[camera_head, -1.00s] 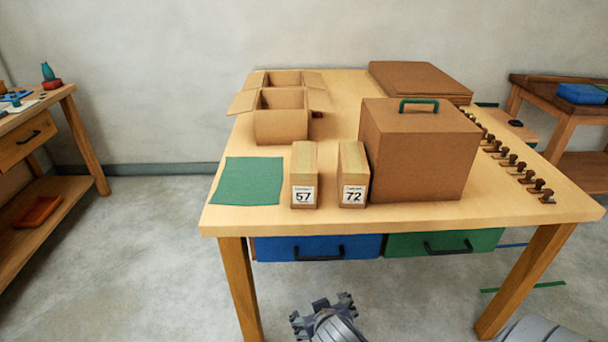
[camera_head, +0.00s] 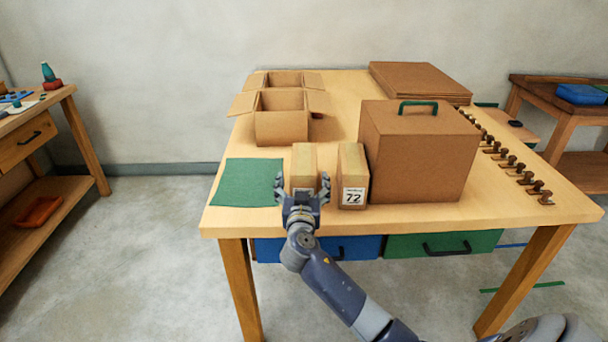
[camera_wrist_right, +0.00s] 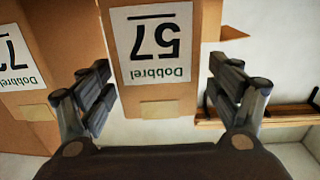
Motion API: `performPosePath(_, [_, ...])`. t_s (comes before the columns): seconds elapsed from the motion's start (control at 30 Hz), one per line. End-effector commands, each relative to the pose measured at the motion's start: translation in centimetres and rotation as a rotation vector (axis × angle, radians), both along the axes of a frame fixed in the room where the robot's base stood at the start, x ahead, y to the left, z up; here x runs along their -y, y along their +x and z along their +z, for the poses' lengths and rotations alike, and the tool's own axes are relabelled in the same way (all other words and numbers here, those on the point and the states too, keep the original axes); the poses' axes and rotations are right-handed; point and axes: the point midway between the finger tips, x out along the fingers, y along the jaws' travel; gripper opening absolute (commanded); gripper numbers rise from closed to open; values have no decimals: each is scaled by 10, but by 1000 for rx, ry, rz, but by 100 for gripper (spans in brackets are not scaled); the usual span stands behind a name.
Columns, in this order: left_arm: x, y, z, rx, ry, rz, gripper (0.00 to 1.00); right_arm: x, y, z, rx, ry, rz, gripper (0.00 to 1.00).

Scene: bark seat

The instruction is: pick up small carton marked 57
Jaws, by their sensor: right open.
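The small carton marked 57 (camera_head: 304,160) stands upright near the front edge of the table, its label hidden behind my gripper in the head view. In the right wrist view the carton (camera_wrist_right: 160,95) shows its 57 label upside down, between the two fingers. My right gripper (camera_head: 304,187) is open at the front of this carton, one finger to each side. In the right wrist view the open fingers (camera_wrist_right: 165,95) show gaps on both sides of the carton. My left gripper is not in view.
A carton marked 72 (camera_head: 352,175) stands close on the right, with a large brown box (camera_head: 418,155) beyond it. A green mat (camera_head: 247,183) lies to the left. Open boxes (camera_head: 281,127) stand behind. Small knobbed pieces (camera_head: 527,178) line the right edge.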

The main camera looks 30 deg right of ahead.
Motion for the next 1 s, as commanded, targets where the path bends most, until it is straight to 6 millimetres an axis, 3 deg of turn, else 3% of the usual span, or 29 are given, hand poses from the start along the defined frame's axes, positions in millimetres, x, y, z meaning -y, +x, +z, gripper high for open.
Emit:
performPosePath(0.6, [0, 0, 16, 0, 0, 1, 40, 32, 43, 1, -1, 0, -1, 83])
performPosePath(0.9, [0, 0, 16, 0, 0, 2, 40, 34, 46, 0, -2, 0, -1, 83])
performPosePath(0.93, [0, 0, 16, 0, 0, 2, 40, 34, 46, 0, -2, 0, -1, 81])
performPosePath(1.0, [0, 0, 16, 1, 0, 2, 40, 34, 46, 0, -2, 0, -1, 65])
